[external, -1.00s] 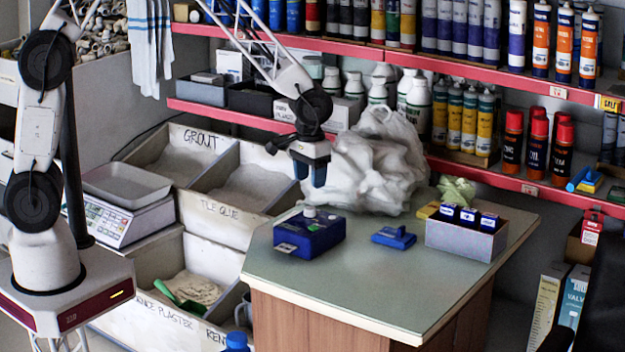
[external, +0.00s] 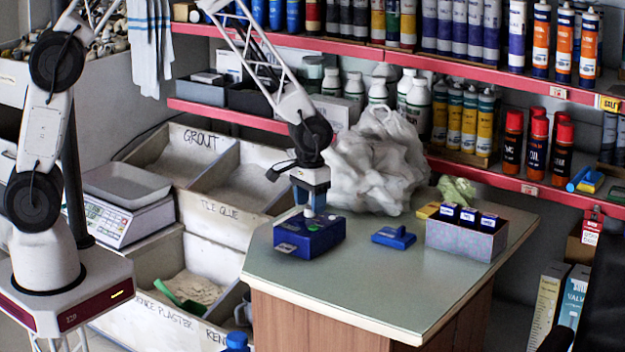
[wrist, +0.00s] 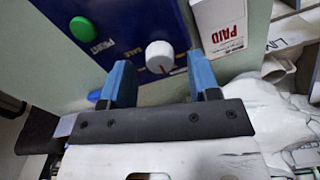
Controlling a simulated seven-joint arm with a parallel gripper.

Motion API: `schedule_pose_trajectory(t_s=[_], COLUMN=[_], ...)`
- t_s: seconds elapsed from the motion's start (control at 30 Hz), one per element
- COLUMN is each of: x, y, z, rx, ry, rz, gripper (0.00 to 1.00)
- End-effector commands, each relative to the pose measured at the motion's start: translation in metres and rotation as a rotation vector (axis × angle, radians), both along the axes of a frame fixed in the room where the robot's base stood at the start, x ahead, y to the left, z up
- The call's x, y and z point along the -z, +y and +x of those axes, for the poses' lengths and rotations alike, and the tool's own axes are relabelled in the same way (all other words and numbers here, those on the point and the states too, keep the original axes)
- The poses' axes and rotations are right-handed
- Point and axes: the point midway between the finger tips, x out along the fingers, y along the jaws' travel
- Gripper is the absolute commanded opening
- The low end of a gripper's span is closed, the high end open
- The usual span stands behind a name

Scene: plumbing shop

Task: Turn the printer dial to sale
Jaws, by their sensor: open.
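The blue printer (external: 303,238) sits on the left part of the counter. Its white dial (external: 309,213) stands on its top. In the wrist view the dial (wrist: 158,54) is close, with a small red mark by its lower edge and the word SALE to its left. A green button (wrist: 83,28) labelled PRINT is further left. My gripper (external: 311,204) points down just above the printer. In the wrist view its blue fingers (wrist: 160,72) are open, one on each side of the dial. I cannot tell whether either finger touches it.
A slip marked PAID (wrist: 220,30) lies at the printer's edge. On the counter (external: 370,295) are a blue stamp-like object (external: 394,237), a grey box (external: 465,240) holding blue-topped items and a white plastic bag (external: 375,170). The counter's front is clear.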

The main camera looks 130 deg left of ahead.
Motion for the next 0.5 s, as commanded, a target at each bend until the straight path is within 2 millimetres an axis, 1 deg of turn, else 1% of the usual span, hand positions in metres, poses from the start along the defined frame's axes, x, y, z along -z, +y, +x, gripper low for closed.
schedule_pose_trajectory(t_s=[0.1, 0.2, 0.5], x=[0.0076, 0.0111, 0.0126], y=[0.0, -0.0001, -0.0001], z=[0.0, 0.0, -0.0001], rx=[0.0, 0.0, 0.0], ry=[0.0, 0.0, 0.0], rz=[0.0, 0.0, 0.0], gripper=[0.56, 0.56, 0.56])
